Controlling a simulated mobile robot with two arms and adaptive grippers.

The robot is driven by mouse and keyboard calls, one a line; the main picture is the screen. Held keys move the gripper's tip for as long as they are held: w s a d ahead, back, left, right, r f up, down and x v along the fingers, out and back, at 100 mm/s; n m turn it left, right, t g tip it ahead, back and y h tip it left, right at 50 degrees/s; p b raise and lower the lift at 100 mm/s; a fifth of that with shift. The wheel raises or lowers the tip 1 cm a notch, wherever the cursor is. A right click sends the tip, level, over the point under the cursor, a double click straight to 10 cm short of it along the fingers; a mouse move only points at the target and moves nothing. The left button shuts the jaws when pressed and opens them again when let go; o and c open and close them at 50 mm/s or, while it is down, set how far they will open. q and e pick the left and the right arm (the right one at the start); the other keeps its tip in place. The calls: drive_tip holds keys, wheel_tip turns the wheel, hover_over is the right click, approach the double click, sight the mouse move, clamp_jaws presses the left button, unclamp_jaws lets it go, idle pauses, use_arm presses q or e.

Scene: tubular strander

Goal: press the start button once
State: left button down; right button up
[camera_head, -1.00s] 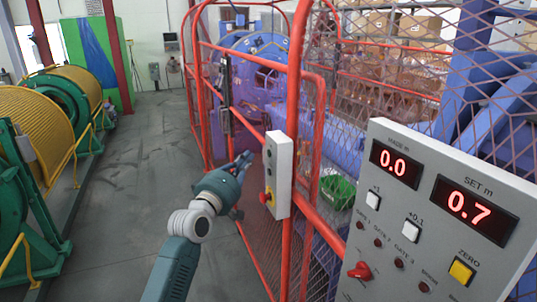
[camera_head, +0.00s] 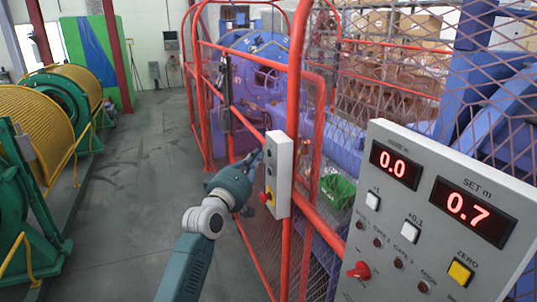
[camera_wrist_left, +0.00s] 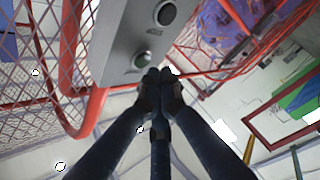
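A grey push-button box (camera_head: 279,175) is fixed on the red fence post, with a red button (camera_head: 265,197) low on its face. My left gripper (camera_head: 252,160) is beside the box's face. My right gripper is not in view.
A red mesh fence (camera_head: 293,90) runs behind the box. A control panel (camera_head: 440,165) with displays reading 0.0 and 0.7 stands at the right. Yellow reels (camera_head: 35,125) in green stands are at the left. The floor (camera_head: 135,200) between is clear.

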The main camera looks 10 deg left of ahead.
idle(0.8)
use_arm(q)
drive_tip(key=shift+w+d, duration=0.25)
drive_tip(key=shift+d, duration=0.1)
